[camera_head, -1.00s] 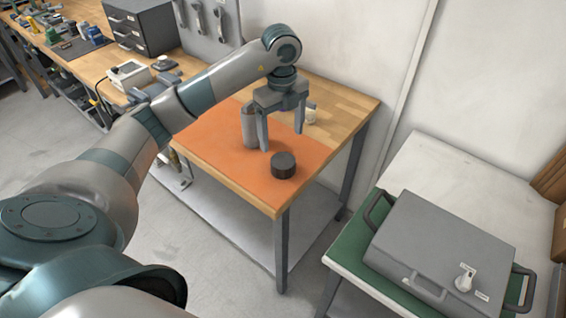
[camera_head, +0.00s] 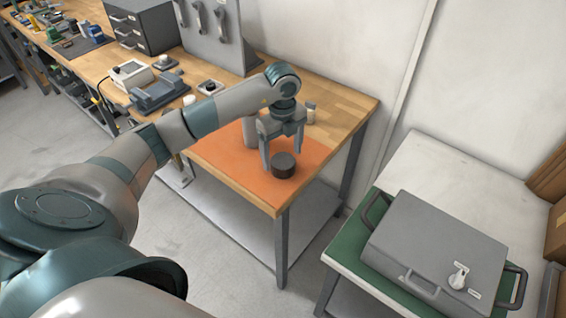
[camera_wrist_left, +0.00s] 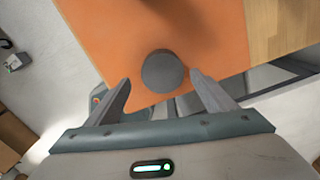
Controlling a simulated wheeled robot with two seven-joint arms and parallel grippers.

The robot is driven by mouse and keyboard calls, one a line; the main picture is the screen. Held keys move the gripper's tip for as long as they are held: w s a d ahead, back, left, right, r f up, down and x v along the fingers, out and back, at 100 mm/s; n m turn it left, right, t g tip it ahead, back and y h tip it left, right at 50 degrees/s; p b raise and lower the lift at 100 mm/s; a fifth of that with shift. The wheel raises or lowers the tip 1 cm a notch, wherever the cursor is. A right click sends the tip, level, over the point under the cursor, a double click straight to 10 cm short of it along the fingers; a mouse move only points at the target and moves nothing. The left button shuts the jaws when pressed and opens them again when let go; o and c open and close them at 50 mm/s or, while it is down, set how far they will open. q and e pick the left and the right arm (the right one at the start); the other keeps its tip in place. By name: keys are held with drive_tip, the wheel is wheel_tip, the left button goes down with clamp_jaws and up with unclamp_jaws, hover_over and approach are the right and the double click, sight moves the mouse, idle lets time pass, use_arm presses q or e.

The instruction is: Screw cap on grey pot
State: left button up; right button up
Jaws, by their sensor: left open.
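A round dark grey cap (camera_head: 283,165) lies on the orange mat near the front corner of the workbench. The grey pot (camera_head: 250,132), an upright cylinder, stands on the mat behind it, partly hidden by my left gripper. My left gripper (camera_head: 282,150) points down, open and empty, just above and behind the cap. In the left wrist view the cap (camera_wrist_left: 163,71) shows between the two fingertips (camera_wrist_left: 160,77), with a gap on each side. The pot is not clearly seen in that view. My right gripper is not in view.
The orange mat (camera_head: 220,155) is clear left of the cap. A small pale jar (camera_head: 310,114) stands behind the gripper. A grey fixture (camera_head: 158,93) and drawers (camera_head: 143,22) stand farther left. A grey case (camera_head: 435,250) lies on the right-hand table.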

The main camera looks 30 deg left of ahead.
sight(283, 161)
use_arm(q)
drive_tip(key=shift+f+p, duration=0.3)
drive_tip(key=shift+p, duration=0.05)
drive_tip(key=f+p, duration=0.1)
drive_tip(key=f, duration=0.2)
drive_tip(key=shift+w, duration=0.2)
drive_tip(key=shift+f, duration=0.45)
drive_tip(key=c, duration=1.1)
drive_tip(key=shift+r, duration=0.15)
drive_tip(key=shift+c, duration=0.2)
